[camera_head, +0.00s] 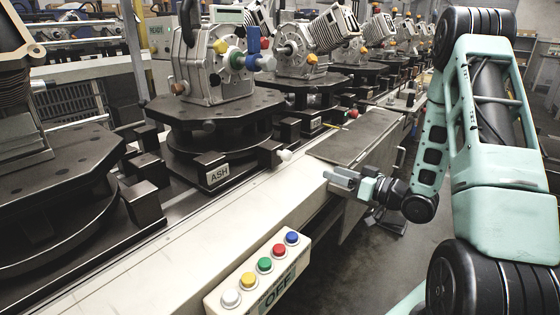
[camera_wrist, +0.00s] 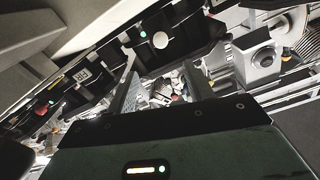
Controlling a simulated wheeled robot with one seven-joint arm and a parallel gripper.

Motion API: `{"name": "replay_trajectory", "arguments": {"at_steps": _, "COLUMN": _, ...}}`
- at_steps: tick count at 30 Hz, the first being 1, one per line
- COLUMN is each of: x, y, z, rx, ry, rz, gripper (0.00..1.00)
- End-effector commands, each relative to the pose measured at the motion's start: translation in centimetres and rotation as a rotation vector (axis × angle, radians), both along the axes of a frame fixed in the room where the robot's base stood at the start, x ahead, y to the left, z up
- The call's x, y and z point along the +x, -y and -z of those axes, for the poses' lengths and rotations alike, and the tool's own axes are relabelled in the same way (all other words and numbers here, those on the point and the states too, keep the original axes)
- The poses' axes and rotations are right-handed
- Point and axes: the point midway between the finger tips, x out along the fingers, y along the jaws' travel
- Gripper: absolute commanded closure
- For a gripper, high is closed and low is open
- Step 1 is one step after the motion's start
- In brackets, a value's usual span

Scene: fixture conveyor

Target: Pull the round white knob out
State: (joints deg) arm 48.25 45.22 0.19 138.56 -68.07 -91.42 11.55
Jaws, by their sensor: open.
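The round white knob (camera_head: 285,155) sticks out from a dark block at the front of the conveyor fixture, to the right of the ASH label (camera_head: 217,174). In the wrist view a round white knob end (camera_wrist: 160,41) shows on a dark block, above the fingers. My gripper (camera_head: 338,178) is apart from the knob, to its right and nearer the camera, beside the conveyor's edge. In the wrist view my gripper (camera_wrist: 160,72) has its fingers spread with nothing held between them.
A button box (camera_head: 258,277) with white, yellow, green, red and blue buttons sits on the conveyor's front edge. Grey machine housings (camera_head: 215,62) stand on dark round pallets (camera_head: 215,115) behind. A dark flat plate (camera_head: 355,135) lies beyond my gripper. The aisle floor at right is open.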

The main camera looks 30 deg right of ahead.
Motion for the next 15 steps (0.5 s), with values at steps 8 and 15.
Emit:
{"name": "replay_trajectory", "arguments": {"at_steps": 8, "x": 4.8, "y": -1.9, "z": -0.1, "rx": -0.003, "ry": 0.002, "rz": -0.007, "gripper": 0.48}}
{"name": "replay_trajectory", "arguments": {"at_steps": 15, "x": 9.5, "y": -3.6, "z": -0.1, "rx": -0.004, "ry": 0.002, "rz": -0.005, "gripper": 0.48}}
